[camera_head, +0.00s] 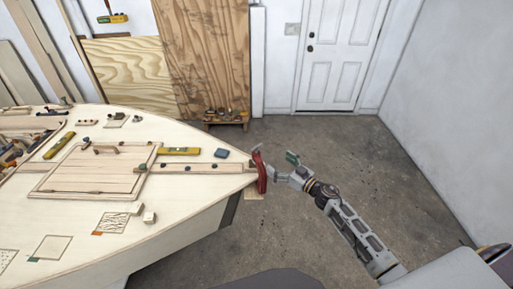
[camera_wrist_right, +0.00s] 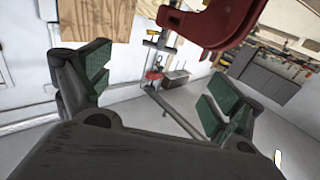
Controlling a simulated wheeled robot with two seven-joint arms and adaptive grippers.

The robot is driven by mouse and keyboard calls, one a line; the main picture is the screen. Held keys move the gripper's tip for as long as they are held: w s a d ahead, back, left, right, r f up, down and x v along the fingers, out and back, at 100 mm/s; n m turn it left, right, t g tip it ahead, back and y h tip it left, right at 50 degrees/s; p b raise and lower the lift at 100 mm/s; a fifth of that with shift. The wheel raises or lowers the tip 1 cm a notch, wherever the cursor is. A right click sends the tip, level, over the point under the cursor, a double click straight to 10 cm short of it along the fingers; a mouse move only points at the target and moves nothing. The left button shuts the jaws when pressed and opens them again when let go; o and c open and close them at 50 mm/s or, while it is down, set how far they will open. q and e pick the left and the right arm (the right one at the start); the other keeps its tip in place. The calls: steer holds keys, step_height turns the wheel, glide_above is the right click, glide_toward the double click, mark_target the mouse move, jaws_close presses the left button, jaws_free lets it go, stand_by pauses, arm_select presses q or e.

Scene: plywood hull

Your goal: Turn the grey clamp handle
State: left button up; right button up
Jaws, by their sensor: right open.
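A red clamp (camera_head: 262,174) sits at the pointed tip of the pale plywood hull (camera_head: 205,205). Its red body (camera_wrist_right: 215,22) also shows at the top of the right wrist view. A small grey metal part (camera_wrist_right: 160,42), which looks like the clamp's handle, hangs just below the red body there. My right gripper (camera_head: 286,167) is just to the right of the clamp, reaching in from the right. Its two green-padded fingers (camera_wrist_right: 155,100) are spread wide with nothing between them. In the head view the handle is hard to tell from the gripper. My left gripper is out of view.
The hull deck holds a hatch panel (camera_head: 95,172), yellow levels (camera_head: 179,151) and several small blocks. Concrete floor (camera_head: 330,150) is clear to the right. Plywood sheets (camera_head: 200,60) lean on the back wall, beside a white door (camera_head: 338,55).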

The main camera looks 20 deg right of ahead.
mark_target(257, 146)
steer(key=shift+w+a, duration=0.1)
steer(key=shift+w, duration=0.1)
steer(key=shift+x, duration=6.65)
steer(key=shift+w, duration=0.1)
steer(key=c, duration=1.1)
steer(key=shift+c, duration=0.2)
steer(key=shift+n+g+y, duration=0.3)
steer(key=shift+n+y, duration=0.1)
steer(key=shift+y, duration=0.1)
